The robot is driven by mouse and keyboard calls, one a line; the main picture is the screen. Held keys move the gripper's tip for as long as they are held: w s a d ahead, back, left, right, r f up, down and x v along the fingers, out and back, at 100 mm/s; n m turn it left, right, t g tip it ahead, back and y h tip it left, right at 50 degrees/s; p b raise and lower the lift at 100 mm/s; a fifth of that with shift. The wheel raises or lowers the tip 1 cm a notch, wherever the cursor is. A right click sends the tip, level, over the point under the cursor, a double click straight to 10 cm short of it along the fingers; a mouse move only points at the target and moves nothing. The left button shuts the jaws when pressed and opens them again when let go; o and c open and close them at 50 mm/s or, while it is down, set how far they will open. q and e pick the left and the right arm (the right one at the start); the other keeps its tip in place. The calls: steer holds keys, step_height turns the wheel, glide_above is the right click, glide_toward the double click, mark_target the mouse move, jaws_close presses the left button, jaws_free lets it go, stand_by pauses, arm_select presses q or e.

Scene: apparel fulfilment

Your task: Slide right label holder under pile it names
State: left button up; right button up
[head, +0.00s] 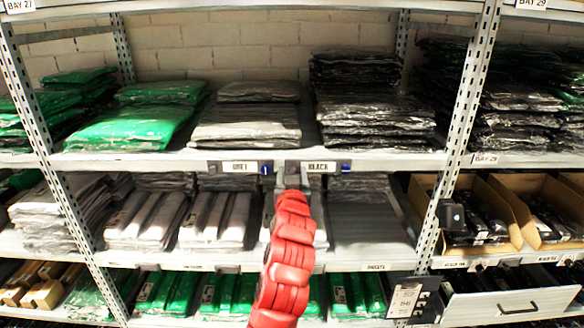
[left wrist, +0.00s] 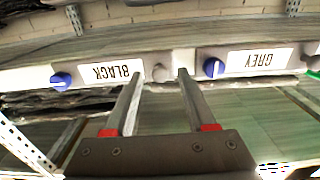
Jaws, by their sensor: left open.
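The right label holder (head: 318,167), reading BLACK, sits on the shelf's front edge, below the gap between the grey pile and the black pile (head: 370,115) and partly below the black pile's left end. In the left wrist view the BLACK holder (left wrist: 110,73) appears upside down, with a blue knob at one end and a grey knob (left wrist: 160,63) at the other. The left label holder (head: 240,167), reading GREY, is below the grey pile (head: 248,125). My left gripper (head: 292,178) is open, its fingers pointing at the grey knob; contact cannot be told. My right gripper is out of view.
Green packs (head: 135,122) lie left of the grey pile. Perforated uprights (head: 468,100) bound the bay. The shelf edge right of the BLACK holder is clear up to the upright. A lower shelf with grey packs (head: 150,215) lies below.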

arm_select(q)
steer(key=shift+w, duration=0.3)
steer(key=shift+c, duration=0.3)
jaws_close()
stand_by(1.0)
